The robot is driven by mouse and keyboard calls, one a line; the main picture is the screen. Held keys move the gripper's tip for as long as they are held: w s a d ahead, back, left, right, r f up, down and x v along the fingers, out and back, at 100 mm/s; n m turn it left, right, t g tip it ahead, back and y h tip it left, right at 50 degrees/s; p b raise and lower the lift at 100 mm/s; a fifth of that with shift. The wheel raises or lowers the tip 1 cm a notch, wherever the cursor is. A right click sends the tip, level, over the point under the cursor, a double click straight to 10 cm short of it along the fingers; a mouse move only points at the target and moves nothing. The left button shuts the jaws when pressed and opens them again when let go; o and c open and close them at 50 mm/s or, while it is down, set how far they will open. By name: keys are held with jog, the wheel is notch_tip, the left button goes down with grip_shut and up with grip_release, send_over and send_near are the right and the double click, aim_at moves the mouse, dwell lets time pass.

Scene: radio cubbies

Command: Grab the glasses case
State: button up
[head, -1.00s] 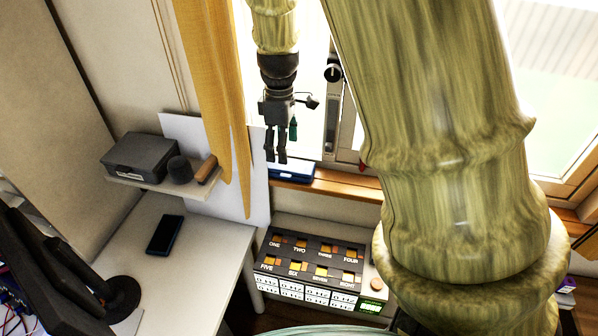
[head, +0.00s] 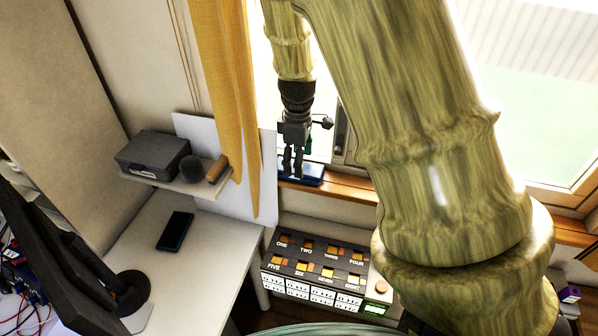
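A flat dark blue case (head: 313,172), which looks like the glasses case, lies on the wooden window sill. My gripper (head: 292,174) points down just over its left part, with the fingertips at or very near it. The two fingers look parted, with a narrow gap between them. The fingers hide part of the case, and I cannot tell whether they touch it.
The window and its frame (head: 345,140) stand close behind my gripper. A yellow curtain (head: 232,100) hangs to the left, beside a shelf (head: 170,183) with a grey box (head: 152,155). Labelled cubbies (head: 318,265) stand below the sill.

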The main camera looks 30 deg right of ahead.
jog(key=shift+f+p, duration=0.65)
jog(key=shift+f, duration=1.3)
jog(key=shift+a, duration=0.1)
jog(key=shift+c, duration=0.4)
jog(key=c, duration=0.7)
jog(key=shift+r, duration=0.1)
